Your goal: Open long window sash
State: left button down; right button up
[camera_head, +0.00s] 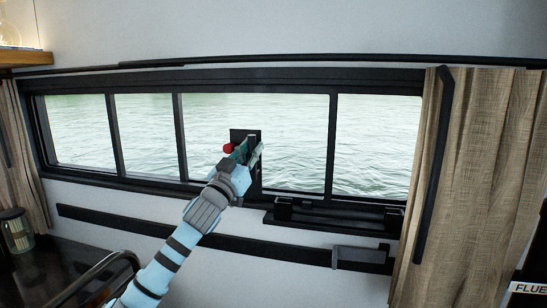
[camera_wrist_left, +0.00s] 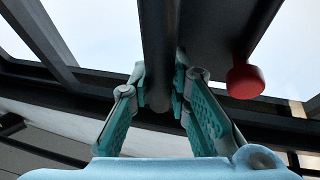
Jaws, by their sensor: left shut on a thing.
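The long window (camera_head: 290,120) has a dark frame and several panes, with water outside. A dark handle plate (camera_head: 238,134) with a red knob (camera_head: 228,148) stands in front of the middle pane. My left gripper (camera_head: 252,148) is at this handle. In the left wrist view, the teal fingers (camera_wrist_left: 163,95) are on both sides of a dark round bar (camera_wrist_left: 158,45), shut on it. The red knob (camera_wrist_left: 245,81) hangs right of the fingers there, apart from them. My right gripper is in neither view.
A black ledge (camera_head: 335,216) and a long black rail (camera_head: 130,221) run below the window. Brown curtains hang at the right (camera_head: 480,170) and far left. A jar (camera_head: 16,232) stands on the dark counter at lower left.

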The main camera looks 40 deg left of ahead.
pick_arm(q)
jog(key=shift+s+a+b, duration=0.15)
jog(key=shift+s+a, duration=0.15)
jog(key=shift+a, duration=0.45)
jog(key=shift+s+a+b, duration=0.1)
jog(key=shift+s+a, duration=0.25)
jog(key=shift+a, duration=0.35)
jog(key=shift+s+a+b, duration=0.15)
jog(key=shift+s+a, duration=0.15)
jog(key=shift+a, duration=0.45)
jog(key=c, duration=1.7)
grip_release()
jog(key=shift+f, duration=0.1)
jog(key=shift+o, duration=1.1)
jog(key=shift+a, duration=0.2)
send_near(242, 102)
jog(key=x, duration=0.5)
jog(key=shift+s, duration=0.1)
